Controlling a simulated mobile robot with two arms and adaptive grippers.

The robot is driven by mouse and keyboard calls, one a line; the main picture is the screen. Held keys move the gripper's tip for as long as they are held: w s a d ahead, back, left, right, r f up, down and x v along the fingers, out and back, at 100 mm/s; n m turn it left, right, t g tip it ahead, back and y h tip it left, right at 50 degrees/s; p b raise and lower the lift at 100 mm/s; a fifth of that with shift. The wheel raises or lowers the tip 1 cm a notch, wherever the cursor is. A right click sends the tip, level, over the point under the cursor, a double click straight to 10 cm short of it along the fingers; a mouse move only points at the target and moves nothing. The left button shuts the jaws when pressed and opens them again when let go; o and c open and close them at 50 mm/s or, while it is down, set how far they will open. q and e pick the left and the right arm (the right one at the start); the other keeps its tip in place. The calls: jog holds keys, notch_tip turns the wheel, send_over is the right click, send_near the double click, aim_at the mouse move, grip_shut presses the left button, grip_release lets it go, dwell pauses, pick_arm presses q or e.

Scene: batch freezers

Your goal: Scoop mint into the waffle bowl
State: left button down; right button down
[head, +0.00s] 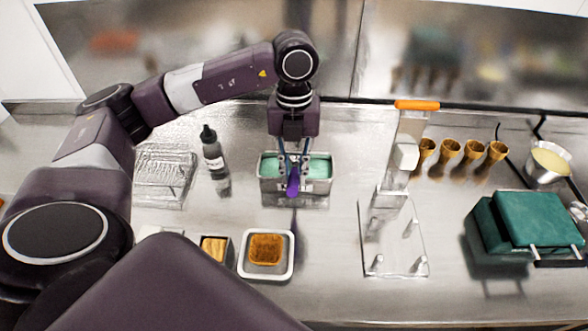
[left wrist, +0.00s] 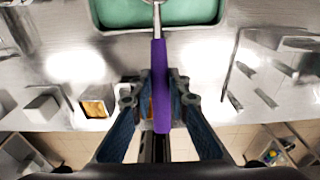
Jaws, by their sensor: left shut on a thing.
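A metal tub (head: 296,199) of pale green mint (head: 319,168) stands mid-counter; mint also shows at the top of the left wrist view (left wrist: 190,12). My left gripper (head: 292,158) is over the tub, shut on a scoop with a purple handle (head: 293,182). In the left wrist view the purple handle (left wrist: 160,75) lies between the fingers, and its metal shaft reaches over the tub; the scoop's head is out of sight. A square brown waffle bowl (head: 265,248) sits in a white dish (head: 267,275) in front of the tub. My right gripper is not in view.
A dark bottle (head: 212,155) stands left of the tub. A clear stand (head: 395,240) with pegs is to the right, with several cones (head: 450,150) behind. A teal box-like object (head: 535,218) and a metal bowl (head: 547,165) are far right. A small container (head: 215,248) adjoins the dish.

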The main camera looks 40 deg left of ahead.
pick_arm(q)
jog(key=shift+r+p, duration=0.9)
jog(key=shift+r, duration=0.85)
jog(key=shift+s+d+f+t+b, duration=0.15)
jog(key=shift+s+f+t+b, duration=0.15)
jog(key=shift+b, duration=0.35)
jog(key=t+b, duration=0.1)
jog(key=s+t+y+b, duration=0.1)
jog(key=shift+d+b, duration=0.35)
jog(key=shift+d, duration=0.05)
jog(key=shift+s+r+t+y+b, duration=0.15)
jog(key=shift+t+y+b, duration=0.15)
jog(key=shift+y+b, duration=0.1)
jog(key=shift+d+m, duration=0.1)
jog(key=shift+m, duration=0.2)
